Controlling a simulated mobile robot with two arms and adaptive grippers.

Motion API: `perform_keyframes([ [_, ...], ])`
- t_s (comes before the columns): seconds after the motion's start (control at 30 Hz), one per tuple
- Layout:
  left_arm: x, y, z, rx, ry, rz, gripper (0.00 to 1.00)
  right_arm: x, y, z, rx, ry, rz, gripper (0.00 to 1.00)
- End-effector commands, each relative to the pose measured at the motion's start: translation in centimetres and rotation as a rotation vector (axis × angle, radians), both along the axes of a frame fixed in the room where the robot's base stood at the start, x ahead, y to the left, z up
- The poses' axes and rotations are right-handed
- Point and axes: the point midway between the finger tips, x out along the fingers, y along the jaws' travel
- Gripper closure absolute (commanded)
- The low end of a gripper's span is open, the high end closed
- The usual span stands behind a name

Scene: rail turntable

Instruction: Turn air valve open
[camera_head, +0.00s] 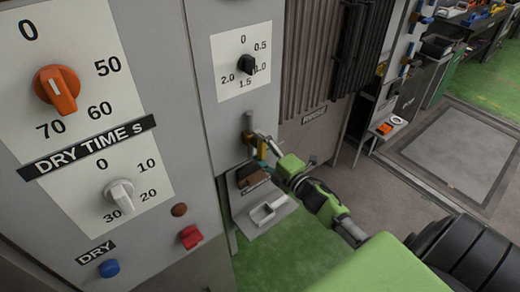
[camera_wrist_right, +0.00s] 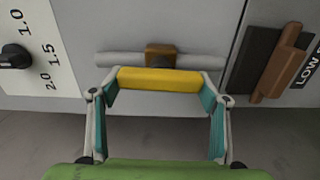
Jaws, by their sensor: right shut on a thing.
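The air valve has a yellow handle (camera_wrist_right: 160,78) in front of a brown body (camera_wrist_right: 160,55) on a grey pipe (camera_wrist_right: 122,58), mounted on the grey cabinet. In the right wrist view the handle lies roughly parallel to the pipe. In the head view the pipe (camera_head: 249,122) stands roughly upright below the black-knob dial. My right gripper (camera_head: 262,150) reaches the valve from the lower right. In the right wrist view its teal-padded fingers (camera_wrist_right: 160,92) are shut on the ends of the yellow handle. My left gripper is not in view.
A black knob (camera_head: 247,64) sits on a white dial above the valve. A brown lever (camera_wrist_right: 283,75) is close beside the valve. Orange (camera_head: 57,89) and white (camera_head: 119,196) knobs and red (camera_head: 190,237) and blue (camera_head: 109,268) buttons are on the panel at left. Green floor shows below.

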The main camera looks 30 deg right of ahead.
Motion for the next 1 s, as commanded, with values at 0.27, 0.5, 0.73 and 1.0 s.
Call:
perform_keyframes([
  [0.27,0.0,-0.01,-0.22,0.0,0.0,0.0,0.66,-0.01,0.09,-0.07,-0.051,-0.004,0.001,0.53],
  [0.5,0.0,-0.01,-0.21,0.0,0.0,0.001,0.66,-0.01,0.08,-0.08,-0.058,-0.005,0.001,0.53],
  [0.73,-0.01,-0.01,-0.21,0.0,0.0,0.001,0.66,-0.02,0.08,-0.09,-0.057,-0.004,0.002,0.14],
  [1.0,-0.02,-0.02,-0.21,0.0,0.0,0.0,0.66,-0.01,0.03,-0.08,-0.055,-0.003,0.0,0.14],
])
